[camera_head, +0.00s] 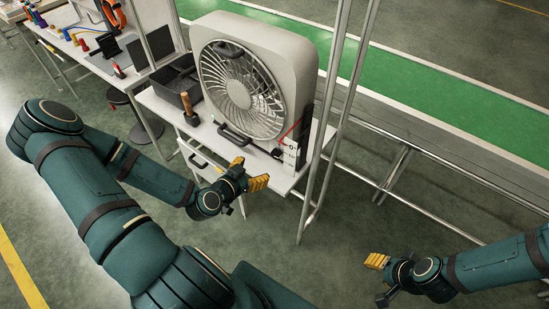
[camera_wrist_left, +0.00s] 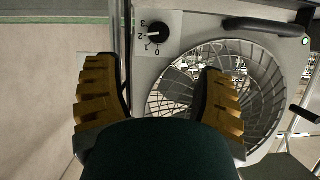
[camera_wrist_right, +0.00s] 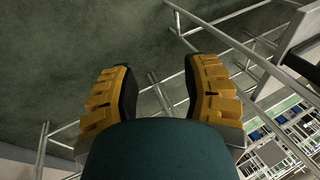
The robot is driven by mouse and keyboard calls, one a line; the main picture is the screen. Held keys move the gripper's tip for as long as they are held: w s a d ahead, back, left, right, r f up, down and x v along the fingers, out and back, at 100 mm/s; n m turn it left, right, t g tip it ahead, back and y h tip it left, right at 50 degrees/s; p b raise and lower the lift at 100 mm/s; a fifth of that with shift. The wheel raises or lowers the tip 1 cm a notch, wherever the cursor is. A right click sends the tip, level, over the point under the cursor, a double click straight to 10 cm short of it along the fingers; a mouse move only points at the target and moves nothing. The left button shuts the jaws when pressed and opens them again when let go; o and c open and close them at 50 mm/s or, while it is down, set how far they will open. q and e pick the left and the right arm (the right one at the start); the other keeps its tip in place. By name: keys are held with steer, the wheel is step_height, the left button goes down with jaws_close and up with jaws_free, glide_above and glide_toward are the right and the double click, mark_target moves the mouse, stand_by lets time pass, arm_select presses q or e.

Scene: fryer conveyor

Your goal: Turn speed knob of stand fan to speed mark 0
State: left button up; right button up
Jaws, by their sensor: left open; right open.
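The stand fan (camera_head: 300,50) is a grey-white box with a round grille, standing on a white table. Its black speed knob (camera_wrist_left: 157,34) shows in the left wrist view on a white plate marked 3, 2, 1, 0. The knob's pointer appears to face the 2; 0 lies at the bottom of the dial. In the head view the marked plate (camera_head: 291,154) is at the fan's lower right. My left gripper (camera_head: 250,173) is open and empty, in front of the fan and apart from the knob. My right gripper (camera_head: 378,280) is open and empty, low at the right.
The white table (camera_head: 312,172) also holds a dark bin (camera_head: 172,90) and a wooden-handled tool (camera_head: 188,107). Metal posts (camera_head: 326,125) rise just right of the fan. A green conveyor (camera_head: 420,78) runs behind. The floor between my arms is clear.

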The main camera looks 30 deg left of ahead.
mark_target(274, 156)
arm_select(q)
steer(key=b+x, duration=0.7)
steer(key=b, duration=0.6)
steer(key=shift+s+f, duration=0.15)
steer(key=shift+f, duration=0.05)
steer(key=shift+b+x, duration=0.55)
steer(key=shift+x, duration=2.2)
arm_select(e)
step_height(274, 156, down, 15)
steer(key=s, duration=0.1)
steer(key=shift+s+a+f+g, duration=0.15)
steer(key=shift+a+f+g, duration=0.05)
steer(key=shift+a+g, duration=0.1)
arm_select(q)
steer(key=shift+d+r, duration=0.15)
steer(key=shift+r, duration=0.05)
steer(key=c, duration=1.2)
arm_select(e)
steer(key=shift+d, duration=0.1)
